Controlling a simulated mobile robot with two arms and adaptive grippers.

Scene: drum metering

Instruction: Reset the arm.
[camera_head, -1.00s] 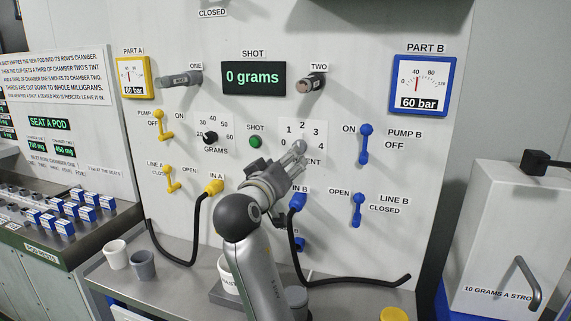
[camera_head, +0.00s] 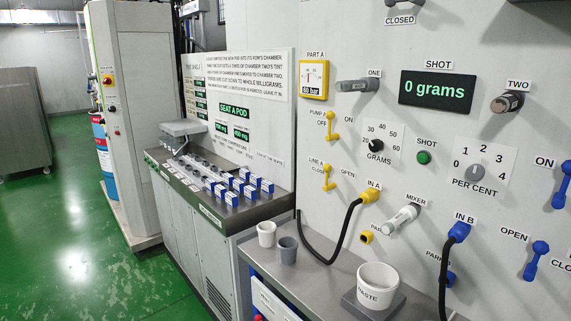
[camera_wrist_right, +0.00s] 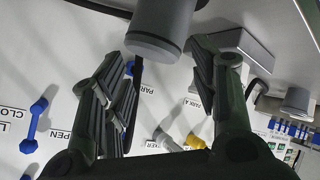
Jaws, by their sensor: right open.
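My right gripper (camera_wrist_right: 158,85) shows in the right wrist view with its two grey fingers spread apart and nothing clasped between them. A large grey cylinder (camera_wrist_right: 163,32) shows at the top of that view, close to the fingertips; I cannot tell how far off it is. My right arm and gripper are out of the head view. The per cent dial (camera_head: 478,172) on the wall panel stands clear, with no gripper on it. My left gripper is in neither view.
In the head view a white waste pot (camera_head: 378,284) stands on the bench, with a white cup (camera_head: 266,233) and a grey cup (camera_head: 288,250) left of it. Black hoses hang from the panel. Pods (camera_head: 240,184) stand on the left counter. A blue lever (camera_wrist_right: 35,125) shows in the wrist view.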

